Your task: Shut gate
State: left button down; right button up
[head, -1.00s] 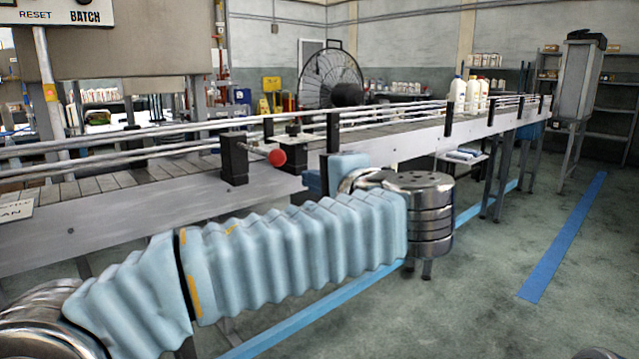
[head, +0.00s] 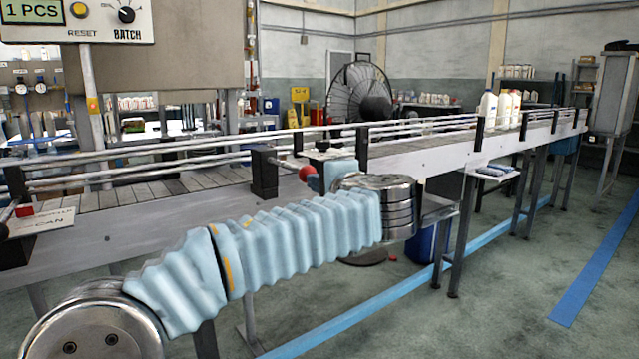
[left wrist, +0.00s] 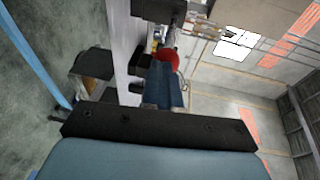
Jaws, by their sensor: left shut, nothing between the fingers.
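A red ball knob (head: 307,173) sticks out on a short rod from a black block (head: 264,172) on the near side of the conveyor. I take it for the gate's handle; the gate itself is not clearly seen. My left gripper (head: 314,182) is shut and empty, right at the knob, partly hidden behind my wrist. In the left wrist view the red knob (left wrist: 167,57) shows just beyond the shut blue fingers (left wrist: 163,82). I cannot tell whether they touch. My right gripper is out of view.
The conveyor (head: 420,161) with metal rails runs to the back right, carrying white jugs (head: 488,108). A control panel (head: 75,22) hangs at the upper left. Another red knob (head: 24,210) sits by a sign reading CAN (head: 45,222). The floor at the right is clear.

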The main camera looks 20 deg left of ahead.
aim_at(280, 164)
pick_arm(q)
jog(key=w+a+p, duration=0.2)
jog(key=w+a, duration=0.6)
jog(key=a, duration=0.3)
jog(key=shift+w+a+r, duration=0.15)
jog(key=shift+w, duration=0.1)
